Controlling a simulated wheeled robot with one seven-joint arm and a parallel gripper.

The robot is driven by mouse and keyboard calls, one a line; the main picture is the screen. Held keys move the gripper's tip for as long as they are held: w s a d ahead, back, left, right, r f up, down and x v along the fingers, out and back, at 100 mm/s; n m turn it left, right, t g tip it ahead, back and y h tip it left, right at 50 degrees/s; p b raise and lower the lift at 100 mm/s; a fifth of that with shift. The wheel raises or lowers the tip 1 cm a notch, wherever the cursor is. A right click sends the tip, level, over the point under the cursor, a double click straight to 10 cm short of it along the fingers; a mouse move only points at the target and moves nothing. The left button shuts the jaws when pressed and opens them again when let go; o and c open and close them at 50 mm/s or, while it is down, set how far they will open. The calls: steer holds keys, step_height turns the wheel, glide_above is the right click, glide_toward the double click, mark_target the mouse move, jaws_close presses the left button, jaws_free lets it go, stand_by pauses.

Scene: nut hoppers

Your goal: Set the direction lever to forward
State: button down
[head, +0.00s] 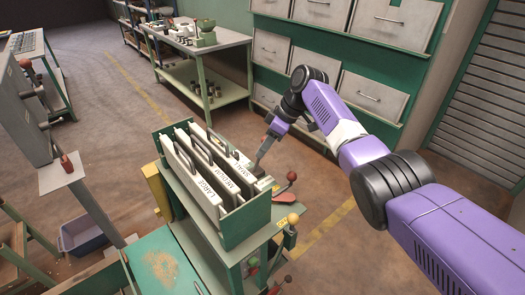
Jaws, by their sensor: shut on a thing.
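My gripper (263,150) reaches down at the far right end of a green box (246,222) on the machine. It is shut on a slim grey part at the box's far end. I cannot tell for sure whether this part is the direction lever; the contact is small and partly hidden. A red-knobbed lever (292,176) stands just to the right of my gripper, apart from it. A yellow-knobbed lever (293,219) is lower at the machine's right side. No forward marking is readable.
Upright plates (197,181) labelled LARGE, MEDIUM and SMALL stand in the box. A grey machine with a red-knobbed lever (66,161) is at left, with a blue bin (84,234) below. A workbench (207,42) and drawers (371,47) stand behind. Floor is clear around the yellow line.

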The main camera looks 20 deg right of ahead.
steer(key=shift+d+f, duration=0.35)
steer(key=shift+d, duration=0.05)
steer(key=c, duration=1.1)
jaws_free()
steer(key=shift+w, duration=0.1)
steer(key=shift+c, duration=0.2)
steer(key=shift+r, duration=0.4)
steer(key=v, duration=0.7)
